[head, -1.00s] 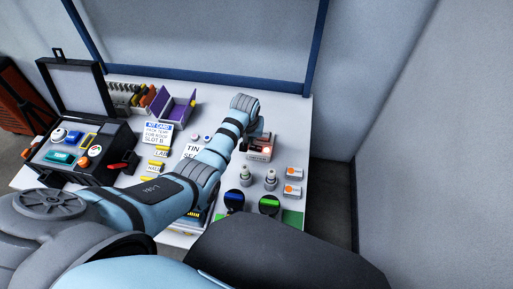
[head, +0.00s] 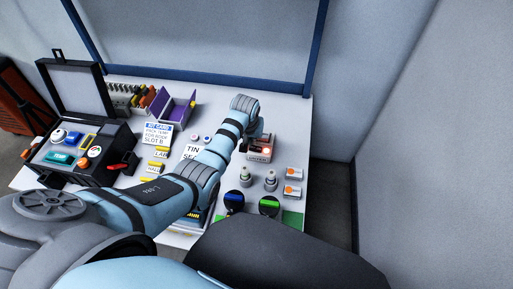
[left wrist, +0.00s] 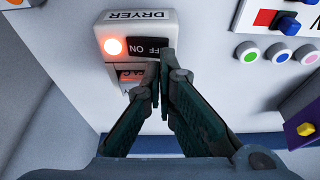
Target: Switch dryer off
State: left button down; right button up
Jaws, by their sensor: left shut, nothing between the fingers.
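The dryer (head: 259,154) is a small pale box at the right side of the table, beyond my left arm. In the left wrist view the dryer (left wrist: 150,17) shows upside-down lettering, a glowing orange-red lamp (left wrist: 113,46) and a black plate marked ON and OFF (left wrist: 137,51). My left gripper (left wrist: 161,68) is shut and empty, its fingertips right at the OFF end of the plate. The fingers cover part of the plate, so the switch position and any contact cannot be told. My right gripper is not in view.
A black open case (head: 88,160) and a purple bin (head: 176,108) are to the left. The table's right edge is close.

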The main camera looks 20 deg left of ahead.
aim_at(252, 148)
pick_arm(q)
jog(key=shift+f+b, duration=0.85)
jog(key=shift+f, duration=0.35)
dwell(0.4)
jog(key=shift+r, duration=0.1)
notch_tip(252, 148, up, 7)
jog(key=p, duration=0.8)
jog(key=shift+r, duration=0.1)
jog(key=shift+f, duration=0.2)
jog(key=shift+d, duration=0.1)
